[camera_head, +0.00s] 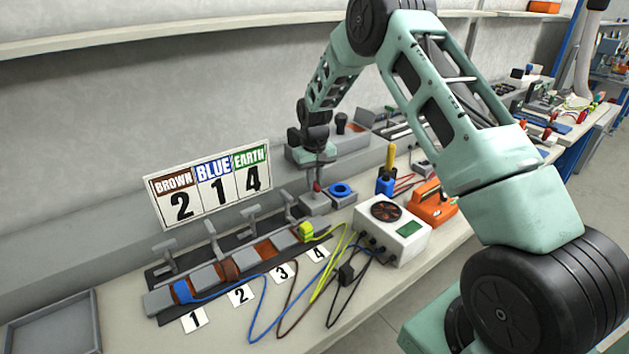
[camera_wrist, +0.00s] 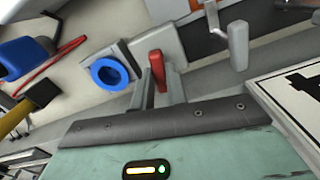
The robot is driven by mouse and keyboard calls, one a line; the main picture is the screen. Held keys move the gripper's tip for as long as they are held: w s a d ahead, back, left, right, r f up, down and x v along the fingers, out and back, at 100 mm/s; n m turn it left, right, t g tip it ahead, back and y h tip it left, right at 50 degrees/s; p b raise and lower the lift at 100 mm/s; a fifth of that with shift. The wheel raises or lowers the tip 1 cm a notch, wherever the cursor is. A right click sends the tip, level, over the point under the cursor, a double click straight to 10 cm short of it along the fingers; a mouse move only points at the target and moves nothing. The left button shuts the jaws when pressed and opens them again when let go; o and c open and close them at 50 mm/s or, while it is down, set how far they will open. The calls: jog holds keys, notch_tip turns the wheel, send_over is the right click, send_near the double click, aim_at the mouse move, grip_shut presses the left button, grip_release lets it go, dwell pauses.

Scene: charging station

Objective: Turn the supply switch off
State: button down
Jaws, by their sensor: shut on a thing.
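The supply switch is a grey box (camera_head: 313,204) with a red lever (camera_wrist: 156,66), behind the terminal row. A blue ring (camera_head: 342,189) sits beside it on the right. The ring also shows in the wrist view (camera_wrist: 109,74), left of the red lever. My gripper (camera_head: 318,184) reaches down to the switch from above. In the wrist view my gripper (camera_wrist: 161,82) has its two fingers on either side of the red lever, shut on it. The lever's lower part is partly hidden by the fingers.
A white tester (camera_head: 409,234) with wires stands right of the terminal block (camera_head: 200,285), whose clamp levers stand up. A sign (camera_head: 212,184) leans at the wall behind. An orange case (camera_head: 432,204) and a blue holder (camera_head: 385,186) are further right.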

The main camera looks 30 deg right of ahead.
jog(key=shift+n, duration=1.1)
jog(key=shift+r, duration=0.1)
jog(key=c, duration=1.4)
grip_release()
notch_tip(320, 180, up, 17)
jog(key=b, duration=0.2)
jog(key=shift+r, duration=0.15)
